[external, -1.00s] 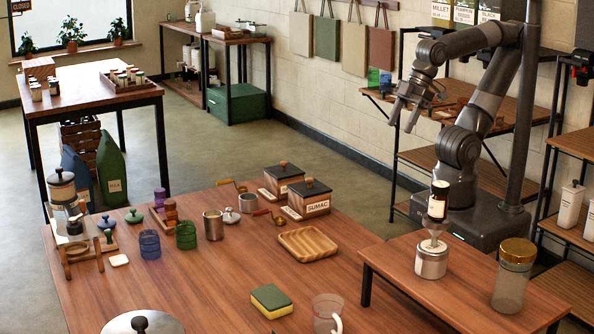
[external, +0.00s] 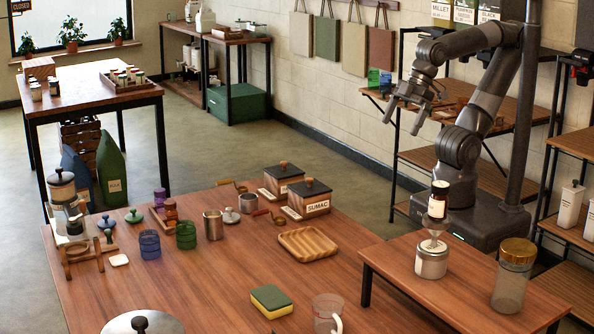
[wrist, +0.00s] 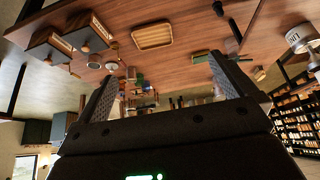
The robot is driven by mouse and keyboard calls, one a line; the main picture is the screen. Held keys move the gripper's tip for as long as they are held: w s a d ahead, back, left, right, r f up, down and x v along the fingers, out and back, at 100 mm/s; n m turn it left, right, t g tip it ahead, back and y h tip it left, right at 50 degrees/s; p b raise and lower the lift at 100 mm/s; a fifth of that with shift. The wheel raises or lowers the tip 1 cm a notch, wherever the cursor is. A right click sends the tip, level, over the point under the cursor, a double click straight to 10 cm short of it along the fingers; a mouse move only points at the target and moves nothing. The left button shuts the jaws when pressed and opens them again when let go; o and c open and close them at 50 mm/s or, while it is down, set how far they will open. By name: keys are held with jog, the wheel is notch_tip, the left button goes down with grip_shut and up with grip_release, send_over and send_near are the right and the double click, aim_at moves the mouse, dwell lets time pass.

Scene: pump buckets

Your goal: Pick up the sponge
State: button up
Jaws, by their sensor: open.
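The sponge (external: 271,300), green on top with a yellow layer below, lies flat near the front of the large wooden table. In the wrist view, a small green and yellow block that looks like the sponge (wrist: 200,57) shows beside the right finger. My gripper (external: 402,126) is open and empty, raised beyond the table's far right side, well away from the sponge. Its two fingers (wrist: 163,68) stand apart in the wrist view with nothing between them up close.
A wooden tray (external: 308,242) lies behind the sponge, and a clear measuring cup (external: 326,313) stands to its right.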

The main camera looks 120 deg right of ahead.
jog(key=g, duration=0.1)
send_over(272, 296)
jog(key=s, duration=0.3)
notch_tip(272, 296, down, 24)
jog(key=shift+w+a+f, duration=0.1)
jog(key=shift+w+f, duration=0.05)
jog(key=shift+f, duration=0.05)
jog(key=shift+x, duration=3.15)
jog(key=shift+c, duration=0.2)
